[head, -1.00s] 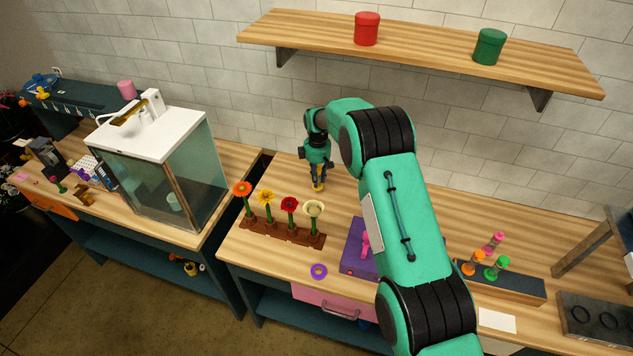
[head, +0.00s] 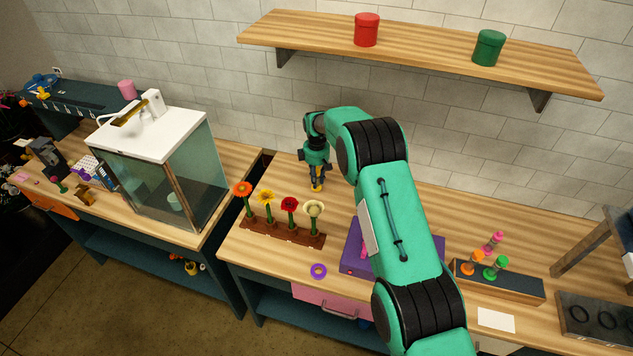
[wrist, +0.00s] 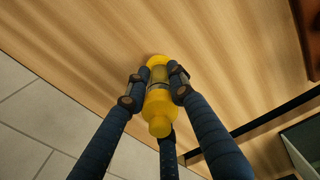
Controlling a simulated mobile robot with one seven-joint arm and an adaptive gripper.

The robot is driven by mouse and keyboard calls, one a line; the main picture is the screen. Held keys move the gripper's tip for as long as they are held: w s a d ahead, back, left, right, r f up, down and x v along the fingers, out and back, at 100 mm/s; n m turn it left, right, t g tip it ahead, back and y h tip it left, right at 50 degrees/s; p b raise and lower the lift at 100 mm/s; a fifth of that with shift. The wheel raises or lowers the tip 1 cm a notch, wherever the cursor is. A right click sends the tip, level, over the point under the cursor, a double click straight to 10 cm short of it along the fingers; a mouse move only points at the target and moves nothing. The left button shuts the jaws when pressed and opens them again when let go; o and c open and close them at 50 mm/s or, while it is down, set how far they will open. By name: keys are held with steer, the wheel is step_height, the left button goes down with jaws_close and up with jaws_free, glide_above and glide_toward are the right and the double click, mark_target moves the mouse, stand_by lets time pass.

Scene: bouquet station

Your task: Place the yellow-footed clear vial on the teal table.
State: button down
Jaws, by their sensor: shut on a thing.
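My gripper (head: 316,182) is shut on the yellow-footed clear vial (head: 318,187), over the wooden worktop behind the flower rack. In the wrist view, the fingers of my gripper (wrist: 158,82) close around the clear middle of the vial (wrist: 158,123), with yellow showing at both ends. I cannot tell whether the vial touches the wood. A dark teal table (head: 75,108) stands at the back left, beyond the glass tank, with several small things on it.
The flower rack (head: 282,232) stands in front of my gripper. The glass tank (head: 165,170) stands to its left, across a gap between worktops. A wall shelf (head: 430,48) hangs above. A purple box (head: 355,250) is partly hidden by my arm. Wood around the vial is clear.

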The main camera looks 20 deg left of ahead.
steer(key=shift+f, duration=0.55)
steer(key=shift+f, duration=0.15)
steer(key=c, duration=1.5)
jaws_free()
step_height(320, 180, up, 12)
steer(key=shift+r+b, duration=0.1)
steer(key=shift+b, duration=0.45)
steer(key=shift+a+r, duration=0.1)
